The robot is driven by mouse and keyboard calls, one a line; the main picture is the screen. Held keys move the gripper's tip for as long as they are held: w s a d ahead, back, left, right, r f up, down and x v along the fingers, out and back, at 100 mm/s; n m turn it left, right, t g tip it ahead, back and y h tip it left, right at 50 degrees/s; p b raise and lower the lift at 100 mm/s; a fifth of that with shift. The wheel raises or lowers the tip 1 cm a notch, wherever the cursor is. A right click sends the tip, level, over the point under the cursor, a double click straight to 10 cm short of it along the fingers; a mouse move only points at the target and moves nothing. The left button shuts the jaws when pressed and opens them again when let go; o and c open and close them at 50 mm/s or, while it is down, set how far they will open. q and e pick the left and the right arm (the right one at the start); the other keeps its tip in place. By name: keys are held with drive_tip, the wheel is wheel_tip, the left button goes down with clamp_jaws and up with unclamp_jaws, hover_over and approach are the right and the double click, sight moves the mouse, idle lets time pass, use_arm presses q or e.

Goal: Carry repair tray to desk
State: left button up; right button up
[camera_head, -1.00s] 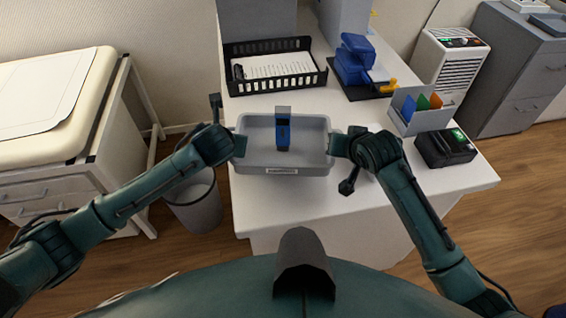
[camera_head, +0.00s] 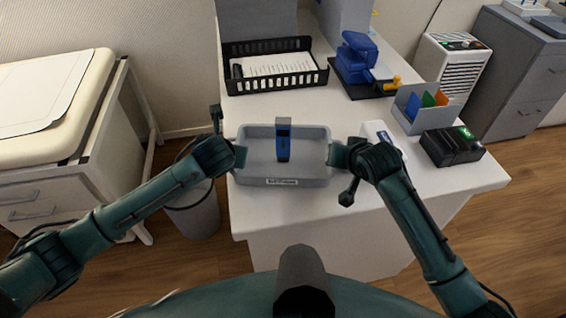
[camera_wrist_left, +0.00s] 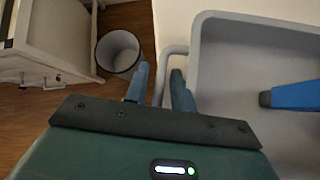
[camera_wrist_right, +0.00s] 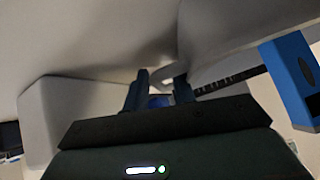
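The grey repair tray (camera_head: 262,180) is in the middle of the head view, over the front part of the white desk (camera_head: 330,208). A blue and grey handheld device (camera_head: 283,143) is inside it and also shows in the left wrist view (camera_wrist_left: 294,97). My left gripper (camera_head: 238,156) is at the tray's left handle, with its fingers (camera_wrist_left: 160,88) on both sides of the bar. My right gripper (camera_head: 336,155) is at the right handle, its fingers (camera_wrist_right: 160,88) likewise around it. The tray looks roughly level. I cannot tell whether its base touches the desk.
A black paper basket (camera_head: 275,68) and a blue device on a black mat (camera_head: 357,65) stand behind. A grey bin with coloured cards (camera_head: 426,108), a black box (camera_head: 452,147) and a white object (camera_head: 383,131) are right. A waste bin (camera_head: 197,208) stands left.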

use_arm(q)
drive_tip(key=shift+o, duration=0.3)
use_arm(e)
drive_tip(key=shift+o, duration=0.3)
use_arm(q)
drive_tip(key=shift+s+d+r, duration=0.1)
drive_tip(key=shift+s+d+r, duration=0.1)
drive_tip(key=shift+s+r, duration=0.05)
drive_tip(key=shift+r, duration=0.05)
use_arm(e)
drive_tip(key=shift+a, duration=0.1)
drive_tip(key=shift+s+r, duration=0.1)
drive_tip(key=shift+r, duration=0.05)
use_arm(q)
drive_tip(key=v, duration=1.1)
drive_tip(key=shift+a, duration=0.2)
use_arm(e)
drive_tip(key=v, duration=1.1)
drive_tip(key=shift+s+r, duration=0.2)
drive_tip(key=shift+s, duration=0.1)
use_arm(q)
drive_tip(key=shift+s, duration=0.15)
